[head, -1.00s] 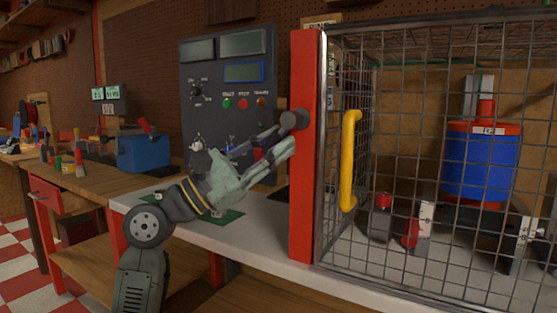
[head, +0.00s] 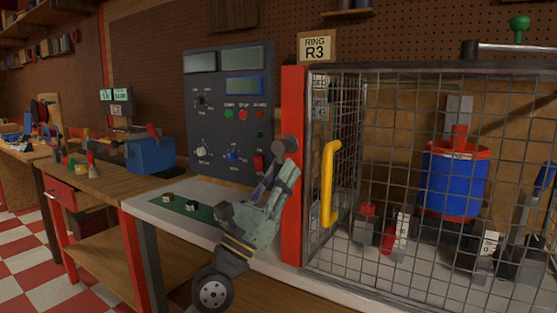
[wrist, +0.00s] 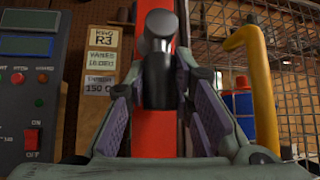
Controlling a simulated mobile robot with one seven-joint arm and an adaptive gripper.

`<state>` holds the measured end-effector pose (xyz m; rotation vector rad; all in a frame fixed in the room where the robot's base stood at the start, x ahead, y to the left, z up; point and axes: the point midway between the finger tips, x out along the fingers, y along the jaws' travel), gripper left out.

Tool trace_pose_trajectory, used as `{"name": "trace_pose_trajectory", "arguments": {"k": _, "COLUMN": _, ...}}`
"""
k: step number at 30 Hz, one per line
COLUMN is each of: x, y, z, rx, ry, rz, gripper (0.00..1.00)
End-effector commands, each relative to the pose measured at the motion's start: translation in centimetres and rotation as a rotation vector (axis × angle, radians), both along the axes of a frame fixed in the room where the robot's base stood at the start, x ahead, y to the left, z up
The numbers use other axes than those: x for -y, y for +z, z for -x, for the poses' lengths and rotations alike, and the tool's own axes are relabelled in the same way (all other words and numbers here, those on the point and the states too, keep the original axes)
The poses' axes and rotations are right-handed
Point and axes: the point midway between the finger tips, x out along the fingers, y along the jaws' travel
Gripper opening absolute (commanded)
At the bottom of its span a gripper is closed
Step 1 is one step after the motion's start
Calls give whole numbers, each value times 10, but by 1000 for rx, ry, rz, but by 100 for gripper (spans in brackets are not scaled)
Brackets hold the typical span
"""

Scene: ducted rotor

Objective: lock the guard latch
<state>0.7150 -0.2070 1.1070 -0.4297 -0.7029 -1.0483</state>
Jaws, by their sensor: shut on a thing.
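The guard latch is a dark grey handle (wrist: 158,80) on the red post (head: 293,215) at the left edge of the wire mesh guard (head: 400,240). It also shows in the head view (head: 278,146), partly hidden by my fingers. My gripper (wrist: 155,92) is shut on the latch handle, with a purple-padded finger on each side. In the wrist view the handle hangs below a rounded hub against the post. In the head view my gripper (head: 282,165) reaches up to it from below. The guard's yellow handle (head: 330,183) is just right of the post.
A dark control panel (head: 228,110) with a red switch (wrist: 32,140) stands left of the post. Inside the mesh is a blue and red rotor housing (head: 455,180). A green mat (head: 185,206) with small parts lies on the white bench (head: 150,207).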

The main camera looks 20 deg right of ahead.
Motion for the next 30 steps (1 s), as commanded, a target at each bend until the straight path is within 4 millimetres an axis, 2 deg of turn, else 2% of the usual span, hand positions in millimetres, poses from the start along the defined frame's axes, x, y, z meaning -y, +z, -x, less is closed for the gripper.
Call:
{"name": "trace_pose_trajectory", "arguments": {"k": 15, "x": -1, "y": 1, "z": 0, "rx": -16, "ry": 1, "rz": 16, "gripper": 0}}
{"name": "trace_pose_trajectory", "arguments": {"k": 16, "x": -1, "y": 1, "z": 0, "rx": -16, "ry": 1, "rz": 16, "gripper": 23}}
{"name": "trace_pose_trajectory", "arguments": {"k": 25, "x": 0, "y": 0, "z": 0, "rx": -15, "ry": 1, "rz": 13, "gripper": 43}}
{"name": "trace_pose_trajectory", "arguments": {"k": 30, "x": 0, "y": 0, "z": 0, "rx": -15, "ry": 1, "rz": 12, "gripper": 43}}
